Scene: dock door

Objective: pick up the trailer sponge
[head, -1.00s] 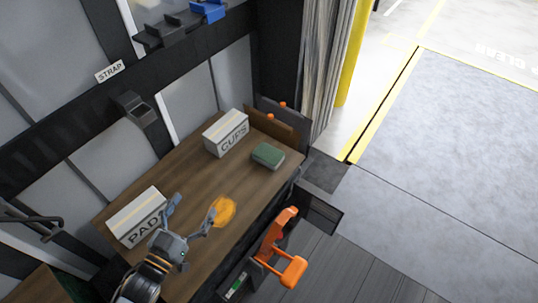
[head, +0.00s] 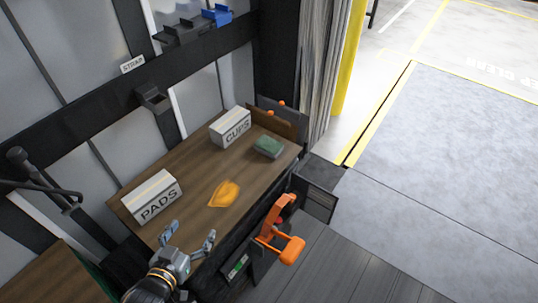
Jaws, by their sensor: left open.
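The sponge (head: 269,146), a green block with a darker top, lies on the wooden bench (head: 190,160) near its far right corner, just right of the CUPS box. My left gripper (head: 190,236) is open and empty at the bench's near edge, below the PADS box and well apart from the sponge. My right gripper is not in view.
A white PADS box (head: 152,197), an orange cloth-like piece (head: 224,194) and a white CUPS box (head: 230,127) are on the bench. An orange-handled thing (head: 280,232) stands beside its front edge. The bench middle is mostly clear.

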